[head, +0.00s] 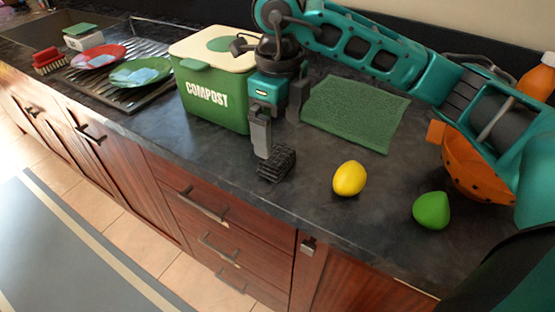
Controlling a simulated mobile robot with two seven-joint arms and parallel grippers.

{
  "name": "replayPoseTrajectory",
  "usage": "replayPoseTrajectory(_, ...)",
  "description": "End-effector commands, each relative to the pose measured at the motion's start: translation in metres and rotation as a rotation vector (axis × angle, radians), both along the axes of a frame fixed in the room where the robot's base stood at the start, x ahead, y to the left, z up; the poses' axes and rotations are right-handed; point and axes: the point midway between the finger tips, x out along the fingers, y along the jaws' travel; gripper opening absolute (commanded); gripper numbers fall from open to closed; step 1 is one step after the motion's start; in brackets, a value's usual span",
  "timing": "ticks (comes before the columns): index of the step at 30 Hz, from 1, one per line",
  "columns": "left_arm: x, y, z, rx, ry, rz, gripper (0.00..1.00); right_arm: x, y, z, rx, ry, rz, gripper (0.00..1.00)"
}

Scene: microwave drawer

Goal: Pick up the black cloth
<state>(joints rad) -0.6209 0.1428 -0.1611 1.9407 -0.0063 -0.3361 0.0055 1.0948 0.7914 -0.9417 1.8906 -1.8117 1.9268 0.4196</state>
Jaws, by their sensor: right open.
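A small black, ridged item (277,163) lies on the dark countertop, near its front edge; it is the only thing here that could be the black cloth, and its folds are hard to make out. My right gripper (278,138) comes down from above with its fingers apart. The nearer finger's tip overlaps the left end of the black item in the picture; I cannot tell whether they touch. The other finger is farther back, in front of the green mat's left edge. Nothing is held. My left gripper is not in view.
A green compost bin (213,105) stands just left of the gripper. A green textured mat (355,113) lies behind. A lemon (350,178), a lime (431,210) and an orange bowl (474,168) are to the right. Plates (139,74) sit on a rack at left.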

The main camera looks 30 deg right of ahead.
Motion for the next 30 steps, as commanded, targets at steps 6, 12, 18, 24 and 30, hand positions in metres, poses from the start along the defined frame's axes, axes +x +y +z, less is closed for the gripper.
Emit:
replayPoseTrajectory(6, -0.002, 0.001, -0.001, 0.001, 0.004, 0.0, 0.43, 0.0, 0.0, -0.018, -0.001, 0.001, 0.0, 1.0)
replayPoseTrajectory(12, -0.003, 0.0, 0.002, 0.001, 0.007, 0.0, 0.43, -0.002, 0.005, -0.044, 0.0, 0.004, 0.001, 1.0)
replayPoseTrajectory(18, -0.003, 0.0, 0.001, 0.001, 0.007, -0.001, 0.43, -0.002, 0.005, -0.067, 0.0, 0.0, 0.0, 1.0)
replayPoseTrajectory(24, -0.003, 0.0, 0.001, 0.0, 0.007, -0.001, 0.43, -0.001, 0.005, -0.069, 0.0, -0.002, 0.0, 1.0)
replayPoseTrajectory(30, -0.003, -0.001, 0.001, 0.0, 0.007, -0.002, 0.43, -0.001, 0.005, -0.069, 0.0, -0.001, 0.0, 0.87)
